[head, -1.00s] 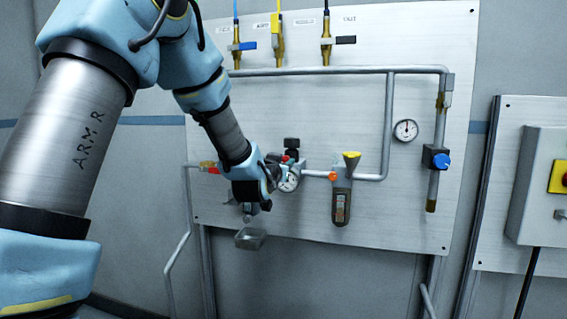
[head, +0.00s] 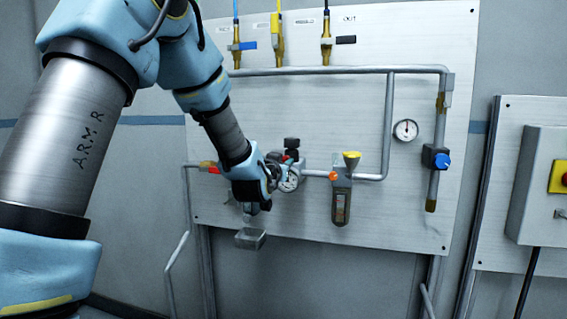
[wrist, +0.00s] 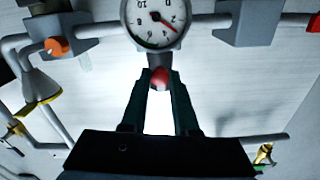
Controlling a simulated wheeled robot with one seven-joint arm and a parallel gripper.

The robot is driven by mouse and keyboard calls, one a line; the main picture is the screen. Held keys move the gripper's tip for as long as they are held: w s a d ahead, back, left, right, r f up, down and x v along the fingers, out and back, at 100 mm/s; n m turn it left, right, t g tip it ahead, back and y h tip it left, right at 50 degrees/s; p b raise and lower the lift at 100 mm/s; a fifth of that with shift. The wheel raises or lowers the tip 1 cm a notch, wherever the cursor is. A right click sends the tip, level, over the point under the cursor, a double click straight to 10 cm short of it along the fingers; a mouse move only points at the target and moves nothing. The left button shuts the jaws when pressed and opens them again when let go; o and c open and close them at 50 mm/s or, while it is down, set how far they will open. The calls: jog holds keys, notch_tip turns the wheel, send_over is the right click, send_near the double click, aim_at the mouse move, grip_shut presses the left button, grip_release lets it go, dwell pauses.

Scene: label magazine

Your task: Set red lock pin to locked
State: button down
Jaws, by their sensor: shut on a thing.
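The red lock pin (wrist: 160,78) has a rounded red head just beside the round pressure gauge (wrist: 156,18) in the wrist view. My gripper (wrist: 160,84) is shut on this red head, with one dark finger on each side. In the head view a small red spot beside the gauge (head: 289,180) appears to be the pin (head: 285,158). There my wrist covers part of the regulator. I cannot tell from these views whether the pin is locked.
A red valve handle (head: 213,170) sits left of my wrist. An orange knob (head: 333,176) and a yellow-topped filter (head: 341,200) are to the right. A small grey tray (head: 250,239) hangs below. Pipes run across the panel (head: 300,110).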

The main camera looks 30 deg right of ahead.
dwell(0.4)
jog(key=shift+b+x, duration=0.9)
jog(key=shift+w, duration=0.1)
jog(key=c, duration=0.6)
grip_release()
jog(key=shift+c, duration=0.2)
jog(key=b+v, duration=0.3)
jog(key=v, duration=0.7)
jog(key=shift+s+a, duration=0.25)
jog(key=shift+s, duration=0.05)
